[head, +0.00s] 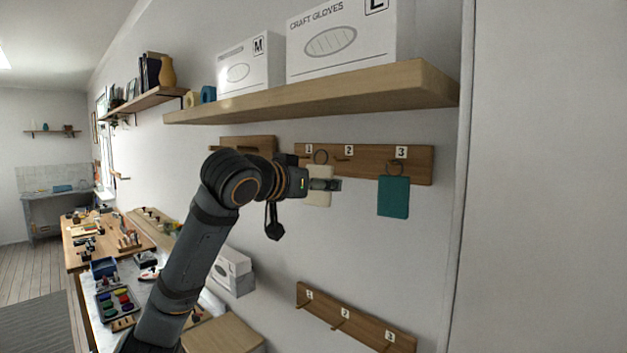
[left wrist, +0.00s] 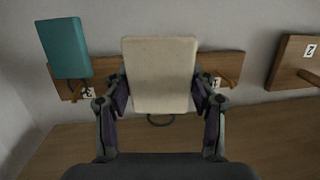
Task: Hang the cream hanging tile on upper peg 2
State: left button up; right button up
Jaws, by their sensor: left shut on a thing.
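The cream hanging tile (head: 317,200) is held upright by my left gripper (head: 325,185), which is shut on its two sides. The cream tile (left wrist: 160,75) also shows between the fingers in the left wrist view, with its dark ring at the lower edge of that picture. In the head view the ring (head: 320,157) appears between the labels 1 and 2 of the upper peg board (head: 375,168). Upper peg 2 (head: 342,158) shows just right of the ring. I cannot tell whether ring and peg touch. My right gripper is not in view.
A teal tile (head: 393,196) hangs on upper peg 3. A wooden shelf (head: 320,92) with glove boxes (head: 345,42) juts out above the board. A lower peg board (head: 355,322) is empty. Another board (head: 248,143) is at the left.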

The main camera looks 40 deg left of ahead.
pick_arm(q)
jog(key=shift+w+a+f+p, duration=0.1)
jog(key=shift+w+a+p, duration=0.25)
jog(key=shift+w, duration=0.15)
jog(key=shift+w+d, duration=0.3)
jog(key=shift+w, duration=0.15)
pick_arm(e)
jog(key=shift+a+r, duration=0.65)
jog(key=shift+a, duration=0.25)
pick_arm(q)
jog(key=shift+w+a+f, duration=0.15)
jog(key=shift+a+f, duration=0.05)
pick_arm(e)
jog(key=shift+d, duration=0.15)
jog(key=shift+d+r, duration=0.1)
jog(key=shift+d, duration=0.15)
pick_arm(q)
jog(key=shift+w+r+p, duration=0.1)
jog(key=shift+w+p, duration=0.05)
jog(key=shift+p, duration=0.3)
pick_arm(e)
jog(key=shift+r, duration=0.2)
pick_arm(q)
jog(key=shift+w+d+p, duration=0.2)
jog(key=shift+w+p, duration=0.15)
jog(key=shift+p, duration=0.05)
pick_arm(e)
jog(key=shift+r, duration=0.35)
